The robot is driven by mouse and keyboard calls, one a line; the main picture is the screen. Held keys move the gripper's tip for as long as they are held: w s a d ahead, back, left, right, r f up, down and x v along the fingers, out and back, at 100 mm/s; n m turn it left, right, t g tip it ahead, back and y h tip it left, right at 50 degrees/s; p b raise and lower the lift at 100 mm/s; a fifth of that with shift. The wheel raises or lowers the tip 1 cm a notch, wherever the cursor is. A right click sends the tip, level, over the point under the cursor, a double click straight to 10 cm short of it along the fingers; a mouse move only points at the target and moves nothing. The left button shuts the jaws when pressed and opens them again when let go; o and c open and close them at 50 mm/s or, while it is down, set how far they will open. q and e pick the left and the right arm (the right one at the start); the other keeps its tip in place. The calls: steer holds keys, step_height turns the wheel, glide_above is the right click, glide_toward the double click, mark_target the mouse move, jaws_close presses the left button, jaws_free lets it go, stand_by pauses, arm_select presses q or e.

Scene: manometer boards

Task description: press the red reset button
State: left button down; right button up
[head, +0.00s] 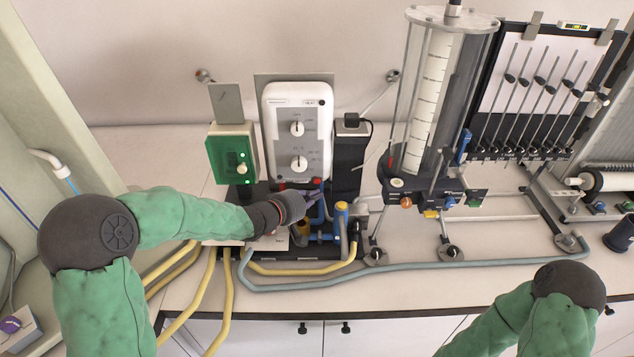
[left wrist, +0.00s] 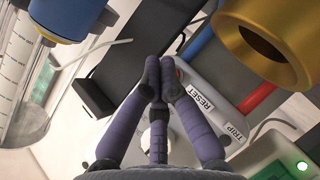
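My left gripper (head: 312,196) reaches in from the left in the head view, just in front of the white control unit (head: 298,140). In the left wrist view my left gripper's purple fingers (left wrist: 160,68) come together at the tips with nothing seen between them. The tips lie over a pale panel beside a RESET label (left wrist: 203,95). A TRIP label (left wrist: 233,132) is farther to the lower right. Contact cannot be told. My right gripper is out of view.
A gold ring (left wrist: 265,45) and red and blue pieces are close at the right of the fingers in the wrist view. A green box (head: 232,153) stands left of the control unit. A clear cylinder (head: 430,100) stands right. Yellow hoses (head: 228,290) cross the bench front.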

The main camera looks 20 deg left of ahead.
arm_select(q)
steer(key=shift+s+d, duration=0.2)
steer(key=shift+s, duration=0.55)
steer(key=shift+s+d, duration=0.2)
steer(key=shift+s, duration=0.55)
